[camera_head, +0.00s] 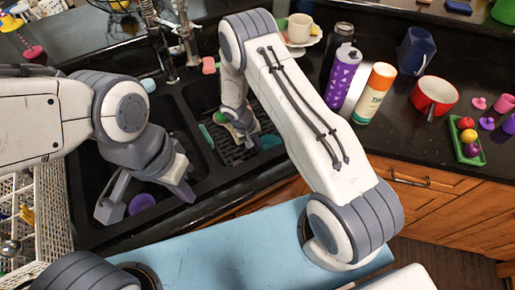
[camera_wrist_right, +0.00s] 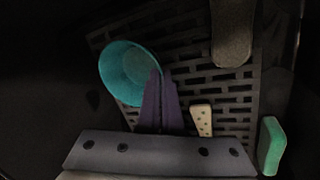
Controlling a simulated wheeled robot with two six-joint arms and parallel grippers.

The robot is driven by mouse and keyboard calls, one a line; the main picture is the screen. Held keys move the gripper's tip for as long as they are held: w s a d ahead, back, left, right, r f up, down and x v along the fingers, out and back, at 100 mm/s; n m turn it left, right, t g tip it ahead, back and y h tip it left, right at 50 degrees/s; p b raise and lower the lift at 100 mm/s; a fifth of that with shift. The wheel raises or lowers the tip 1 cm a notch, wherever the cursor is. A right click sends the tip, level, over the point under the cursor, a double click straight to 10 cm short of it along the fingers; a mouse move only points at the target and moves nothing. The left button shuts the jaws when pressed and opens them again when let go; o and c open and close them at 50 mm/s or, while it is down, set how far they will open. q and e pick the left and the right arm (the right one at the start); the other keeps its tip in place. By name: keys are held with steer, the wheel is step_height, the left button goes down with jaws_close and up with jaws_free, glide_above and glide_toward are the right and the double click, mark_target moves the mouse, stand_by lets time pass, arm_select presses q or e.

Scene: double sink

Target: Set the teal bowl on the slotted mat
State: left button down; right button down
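The teal bowl (camera_wrist_right: 122,66) lies over the slotted mat in the right wrist view, its opening toward the camera. It also shows as a teal patch in the head view (camera_head: 269,142). The dark slotted mat (camera_wrist_right: 235,93) lies in the right basin, also in the head view (camera_head: 232,154). My right gripper (camera_wrist_right: 161,73) has its fingers close together across the bowl's right rim, one inside and one outside. Whether the bowl touches the mat is unclear. My left gripper (camera_head: 186,193) hangs over the left basin, away from the bowl; its finger gap is not clear.
A dotted beige piece (camera_wrist_right: 201,121) and a green block (camera_wrist_right: 271,146) lie near the mat. A dark rounded object (camera_wrist_right: 233,34) lies over its far part. A purple round item (camera_head: 142,203) is in the left basin. Bottles (camera_head: 375,92) and a red pot (camera_head: 433,95) stand on the right counter.

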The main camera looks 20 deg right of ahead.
step_height(320, 180, down, 3)
steer(key=shift+f+p, duration=0.15)
steer(key=shift+p, duration=0.15)
steer(key=shift+f+b, duration=0.3)
steer(key=shift+b, duration=0.05)
steer(key=c, duration=1.1)
jaws_free()
